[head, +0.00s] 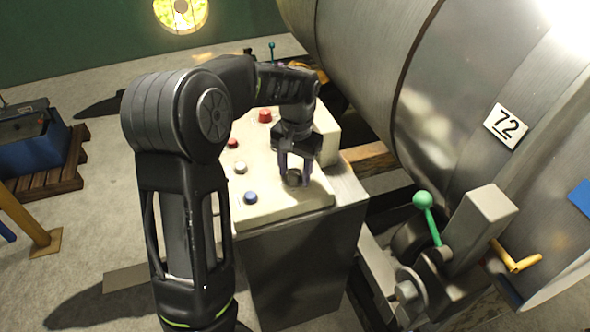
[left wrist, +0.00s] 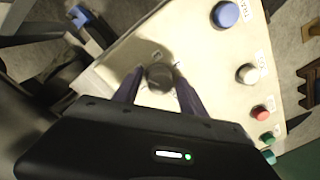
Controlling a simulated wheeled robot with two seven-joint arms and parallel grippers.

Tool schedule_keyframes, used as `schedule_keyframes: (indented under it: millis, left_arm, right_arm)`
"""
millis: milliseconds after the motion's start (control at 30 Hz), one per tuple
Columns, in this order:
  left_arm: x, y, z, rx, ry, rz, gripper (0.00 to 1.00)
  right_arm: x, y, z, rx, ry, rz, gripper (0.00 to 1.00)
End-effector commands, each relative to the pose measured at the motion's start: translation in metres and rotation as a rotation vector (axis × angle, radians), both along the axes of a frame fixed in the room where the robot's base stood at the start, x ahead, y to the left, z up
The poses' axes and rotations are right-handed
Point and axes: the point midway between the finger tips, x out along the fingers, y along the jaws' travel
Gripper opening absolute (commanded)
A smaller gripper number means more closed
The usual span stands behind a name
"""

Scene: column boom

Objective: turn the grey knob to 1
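The grey knob (head: 294,178) is a dark round knob on the sloping cream top of a control box (head: 285,211). In the left wrist view the knob (left wrist: 159,77) sits between my two fingers, with markings around it too blurred to read. My left gripper (head: 295,177) points down over the knob, one finger on each side. The left gripper (left wrist: 158,84) looks open, with narrow gaps between fingers and knob. Its pointer direction is not clear. My right gripper is out of view.
Blue (head: 250,197), white (head: 240,168) and red (head: 265,116) buttons share the panel. A large metal drum (head: 440,130) marked 72 stands at right. A green-balled lever (head: 423,200) and a yellow handle (head: 515,261) stick out there. A pallet (head: 50,178) lies at left.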

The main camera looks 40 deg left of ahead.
Motion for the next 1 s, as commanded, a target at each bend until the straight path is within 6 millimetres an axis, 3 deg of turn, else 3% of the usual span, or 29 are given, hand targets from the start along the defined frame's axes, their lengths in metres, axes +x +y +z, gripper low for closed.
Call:
schedule_keyframes:
  millis: [567,1000]
  left_arm:
    - [0.0002,0.0001,0.0005,0.0,-0.001,0.0,0.0]
    - [0.0005,0.0002,0.0008,0.001,-0.001,0.034,0.0]
  right_arm:
    - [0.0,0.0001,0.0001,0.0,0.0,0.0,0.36]
    - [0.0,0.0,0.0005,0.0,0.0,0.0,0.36]
